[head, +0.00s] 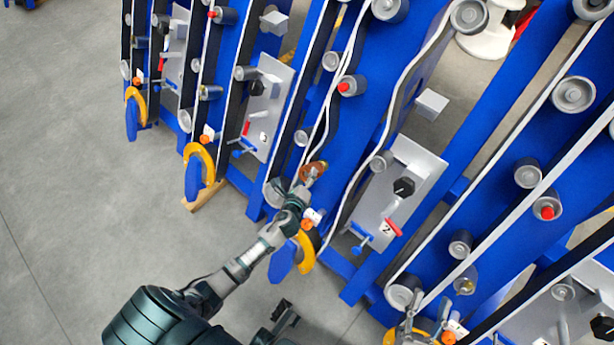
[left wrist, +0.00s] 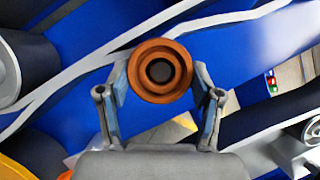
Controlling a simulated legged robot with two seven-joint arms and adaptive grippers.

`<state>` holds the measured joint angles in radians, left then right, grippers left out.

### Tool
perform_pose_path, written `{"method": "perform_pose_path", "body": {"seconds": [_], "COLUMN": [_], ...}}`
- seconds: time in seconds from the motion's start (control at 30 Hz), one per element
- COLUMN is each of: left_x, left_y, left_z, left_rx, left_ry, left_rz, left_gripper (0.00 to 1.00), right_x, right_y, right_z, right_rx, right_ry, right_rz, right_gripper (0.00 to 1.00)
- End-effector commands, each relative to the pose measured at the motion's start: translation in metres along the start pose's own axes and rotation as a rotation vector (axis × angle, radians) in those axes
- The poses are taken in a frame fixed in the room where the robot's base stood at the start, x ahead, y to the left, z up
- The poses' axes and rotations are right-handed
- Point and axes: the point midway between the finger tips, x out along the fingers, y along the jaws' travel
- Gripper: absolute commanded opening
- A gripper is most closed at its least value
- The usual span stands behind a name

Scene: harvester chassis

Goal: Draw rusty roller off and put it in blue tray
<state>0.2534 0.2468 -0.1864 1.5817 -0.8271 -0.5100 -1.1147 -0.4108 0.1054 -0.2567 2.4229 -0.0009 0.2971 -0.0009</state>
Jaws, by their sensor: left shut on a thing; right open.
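The rusty roller (head: 314,170) is a brown ring-ended cylinder on the middle blue frame, beside a white belt. My left gripper (head: 306,184) reaches up to it and is shut on it. In the left wrist view the roller (left wrist: 160,71) faces me end-on, with a dark hole in its centre, between the two fingers of my left gripper (left wrist: 160,98). Whether it still sits on its pin is hidden. My right gripper (head: 425,308) is open at the bottom right, low by the right-hand frame. I cannot make out a blue tray.
Blue frames with grey rollers and belts stand across the view. A panel marked 2 (head: 400,192) with a black knob is right of the roller. A yellow hook-shaped part (head: 305,252) is just below my left gripper. Open grey floor (head: 70,190) lies left.

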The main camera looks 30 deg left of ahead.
Motion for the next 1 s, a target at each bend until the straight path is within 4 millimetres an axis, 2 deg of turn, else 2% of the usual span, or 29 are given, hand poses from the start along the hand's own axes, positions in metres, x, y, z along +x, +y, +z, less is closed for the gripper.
{"method": "perform_pose_path", "body": {"seconds": [0.57, 1.0], "left_x": [-0.019, -0.032], "left_y": [0.004, 0.005], "left_z": [0.008, 0.013], "left_rx": [0.003, 0.002], "left_ry": [0.002, 0.004], "left_rz": [0.009, 0.011], "left_gripper": [0.02, 0.02], "right_x": [-0.001, -0.009], "right_y": [0.004, 0.009], "right_z": [0.029, 0.050], "right_rx": [-0.015, -0.026], "right_ry": [-0.222, -0.393], "right_rz": [0.007, 0.015], "right_gripper": [0.47, 0.47]}}
